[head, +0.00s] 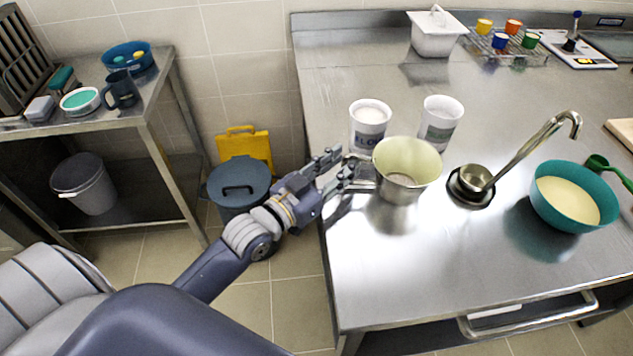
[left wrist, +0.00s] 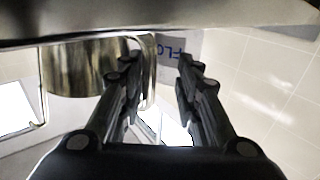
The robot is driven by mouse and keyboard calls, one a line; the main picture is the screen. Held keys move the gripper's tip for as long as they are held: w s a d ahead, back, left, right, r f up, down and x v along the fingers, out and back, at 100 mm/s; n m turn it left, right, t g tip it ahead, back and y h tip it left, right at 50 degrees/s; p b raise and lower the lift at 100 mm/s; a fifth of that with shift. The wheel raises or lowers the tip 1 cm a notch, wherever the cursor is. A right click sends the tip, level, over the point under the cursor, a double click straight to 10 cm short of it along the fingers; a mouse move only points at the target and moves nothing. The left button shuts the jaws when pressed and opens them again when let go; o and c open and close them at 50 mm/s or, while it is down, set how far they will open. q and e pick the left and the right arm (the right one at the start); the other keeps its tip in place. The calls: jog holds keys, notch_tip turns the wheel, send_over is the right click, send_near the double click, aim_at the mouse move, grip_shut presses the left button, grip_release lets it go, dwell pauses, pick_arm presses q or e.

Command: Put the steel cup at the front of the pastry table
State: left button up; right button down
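The steel cup (head: 397,190) stands upright on the pastry table (head: 460,275), near its left edge, with its handle pointing left towards my left gripper. My left gripper (head: 346,168) is open at the handle. In the left wrist view the cup (left wrist: 85,68) is at upper left, and its handle (left wrist: 149,72) shows between the open fingers (left wrist: 160,75), closer to the left finger. A clear gap shows on the right side of the handle. My right gripper is in neither view.
Two white tubs (head: 368,125) (head: 440,120) stand close behind the cup. A ladle (head: 520,155) rests in a dark-based holder to its right, beside a teal bowl (head: 567,200). The table's front is clear. A lidded blue bin (head: 238,185) stands on the floor at left.

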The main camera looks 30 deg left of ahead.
pick_arm(q)
jog(key=v, duration=0.8)
jog(key=shift+s+b, duration=0.3)
jog(key=shift+b, duration=0.15)
